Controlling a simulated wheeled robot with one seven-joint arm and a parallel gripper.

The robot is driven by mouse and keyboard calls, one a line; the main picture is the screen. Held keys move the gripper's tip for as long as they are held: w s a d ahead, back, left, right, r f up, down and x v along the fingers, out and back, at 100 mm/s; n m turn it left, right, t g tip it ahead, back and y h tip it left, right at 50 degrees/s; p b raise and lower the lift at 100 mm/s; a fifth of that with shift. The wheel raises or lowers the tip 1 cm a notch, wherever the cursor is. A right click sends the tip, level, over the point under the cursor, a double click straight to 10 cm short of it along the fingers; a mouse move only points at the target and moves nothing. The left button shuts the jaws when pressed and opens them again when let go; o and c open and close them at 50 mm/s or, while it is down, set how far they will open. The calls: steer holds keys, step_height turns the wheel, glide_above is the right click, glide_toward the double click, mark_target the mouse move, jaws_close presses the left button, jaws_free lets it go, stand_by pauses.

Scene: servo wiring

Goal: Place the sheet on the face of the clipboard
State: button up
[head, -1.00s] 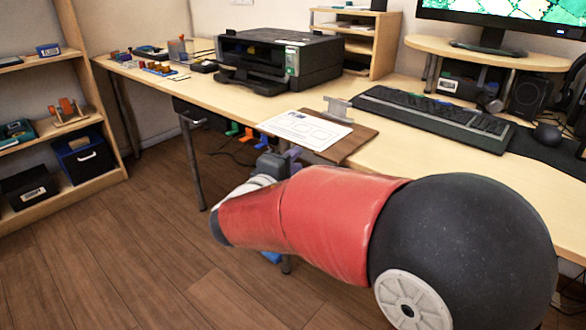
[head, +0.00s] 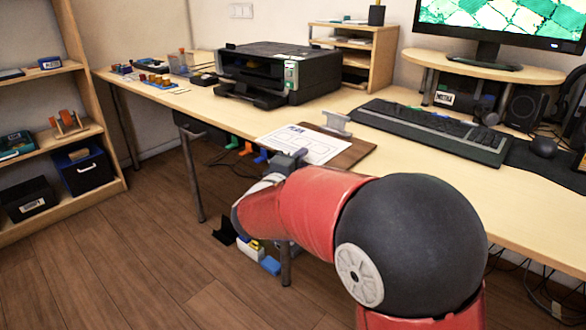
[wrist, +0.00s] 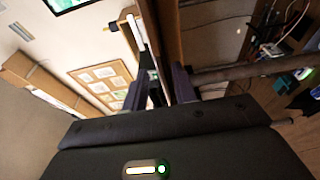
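The white sheet (head: 312,140), printed with a title and boxes, lies partly over the brown clipboard (head: 353,153) and sticks out to the left, past the desk's front edge. The clipboard's metal clip (head: 335,124) stands up at its back. My gripper (head: 289,157) is at the sheet's front edge, its tips partly hidden by my arm. In the wrist view my gripper (wrist: 161,88) has its fingers apart, on either side of the sheet's thin white edge (wrist: 149,45). A gap shows between the fingers, and I see no firm contact.
The desk (head: 440,165) holds a black keyboard (head: 430,130) right of the clipboard and a printer (head: 277,72) behind to the left. Coloured hooks (head: 246,148) hang under the desk edge. The floor (head: 150,240) at left is clear.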

steer(key=shift+w+d, duration=0.2)
steer(key=shift+w, duration=0.35)
jaws_close()
steer(key=shift+d, duration=0.15)
